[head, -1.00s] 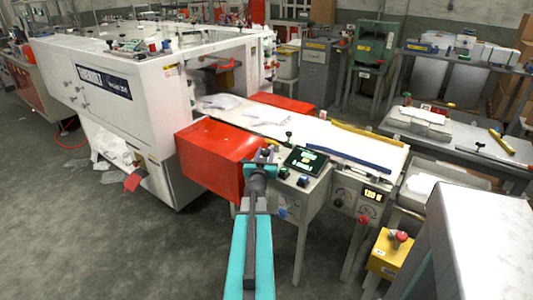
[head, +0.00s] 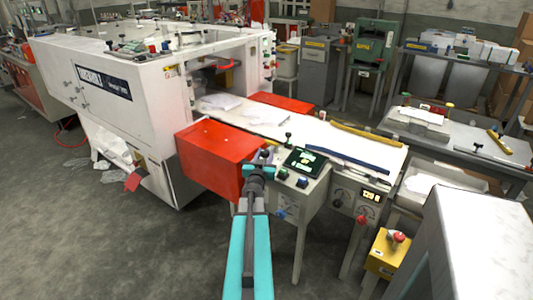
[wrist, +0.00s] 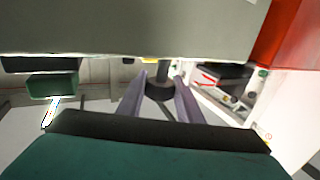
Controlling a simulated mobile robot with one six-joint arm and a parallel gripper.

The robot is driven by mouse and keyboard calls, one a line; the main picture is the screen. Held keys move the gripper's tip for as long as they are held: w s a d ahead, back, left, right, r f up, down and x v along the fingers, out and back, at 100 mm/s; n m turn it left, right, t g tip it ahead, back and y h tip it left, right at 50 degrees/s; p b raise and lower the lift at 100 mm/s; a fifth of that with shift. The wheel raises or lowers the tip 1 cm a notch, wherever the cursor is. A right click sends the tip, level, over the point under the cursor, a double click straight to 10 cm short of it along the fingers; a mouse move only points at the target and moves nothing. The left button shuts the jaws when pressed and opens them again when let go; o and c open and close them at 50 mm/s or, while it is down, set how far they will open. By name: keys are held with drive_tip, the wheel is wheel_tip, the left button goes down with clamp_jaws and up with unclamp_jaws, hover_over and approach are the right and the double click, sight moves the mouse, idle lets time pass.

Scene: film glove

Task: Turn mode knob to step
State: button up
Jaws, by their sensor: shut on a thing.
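My gripper (wrist: 161,80) is shut on a small dark round knob (wrist: 160,90), which sits between its two fingers in the wrist view. The knob's marking and pointer cannot be read. In the head view my gripper (head: 262,157) is at the left edge of the control panel (head: 318,190), beside the red housing, and it hides the knob there.
The red housing (head: 215,155) stands close on the left of my gripper. A white feed table (head: 290,125) runs behind the panel. A grey cabinet (head: 485,240) and a yellow box with a red button (head: 388,255) stand at the right. Grey floor is clear at the front left.

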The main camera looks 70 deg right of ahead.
drive_tip(key=shift+s+r+m+g+p, duration=0.2)
drive_tip(key=shift+m+g+p, duration=0.25)
drive_tip(key=shift+p, duration=1.25)
drive_tip(key=m+g+p, duration=0.1)
drive_tip(key=g+p, duration=0.2)
drive_tip(key=p, duration=0.3)
drive_tip(key=shift+m+p, duration=0.35)
drive_tip(key=m+g+p, duration=0.1)
drive_tip(key=g+p, duration=0.1)
drive_tip(key=m+g+p, duration=0.1)
drive_tip(key=g+p, duration=0.1)
drive_tip(key=p, duration=0.1)
drive_tip(key=shift+d+f+m, duration=0.1)
drive_tip(key=shift+f+m, duration=0.05)
drive_tip(key=shift+m, duration=0.25)
drive_tip(key=shift+w+m+g+y+p, duration=0.1)
drive_tip(key=shift+m+g+y+p, duration=0.35)
drive_tip(key=shift+m+g+y, duration=0.6)
drive_tip(key=shift+m+g+y+p, duration=0.4)
drive_tip(key=shift+m+g, duration=0.25)
drive_tip(key=shift+g, duration=0.85)
drive_tip(key=shift+f+m+g+y, duration=0.1)
drive_tip(key=shift+m+g+y, duration=0.85)
drive_tip(key=shift+g, duration=0.25)
drive_tip(key=shift+m+g, duration=0.35)
drive_tip(key=shift+g, duration=0.05)
drive_tip(key=shift+y, duration=0.5)
